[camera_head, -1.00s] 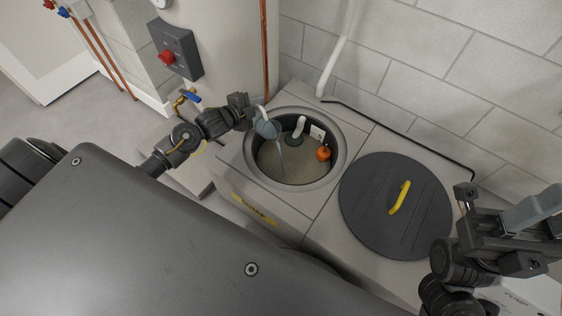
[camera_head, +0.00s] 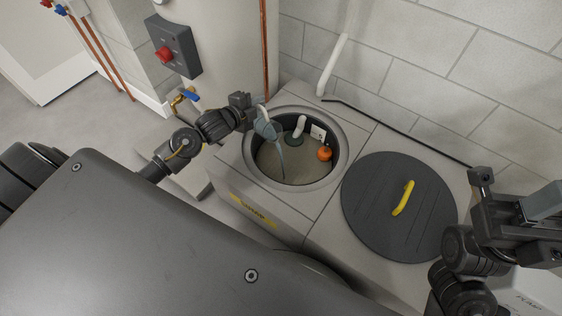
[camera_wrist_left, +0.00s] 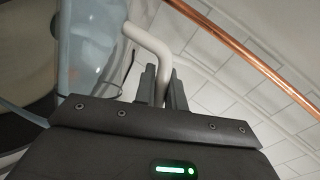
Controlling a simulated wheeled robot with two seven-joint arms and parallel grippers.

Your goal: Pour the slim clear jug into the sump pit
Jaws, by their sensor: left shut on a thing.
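The slim clear jug (camera_head: 266,129) is bluish and see-through, tilted over the left part of the open sump pit (camera_head: 342,150). A thin bluish stream runs from it down into the pit. My left gripper (camera_head: 250,109) is shut on the jug's pale handle.
A dark round lid (camera_head: 375,215) with a yellow handle lies right of the pit. An orange float (camera_head: 324,154) and a white pipe show inside the pit. A copper pipe (camera_head: 264,50) and a block wall (camera_head: 410,70) stand close behind. A grey switch box (camera_head: 173,46) is at upper left.

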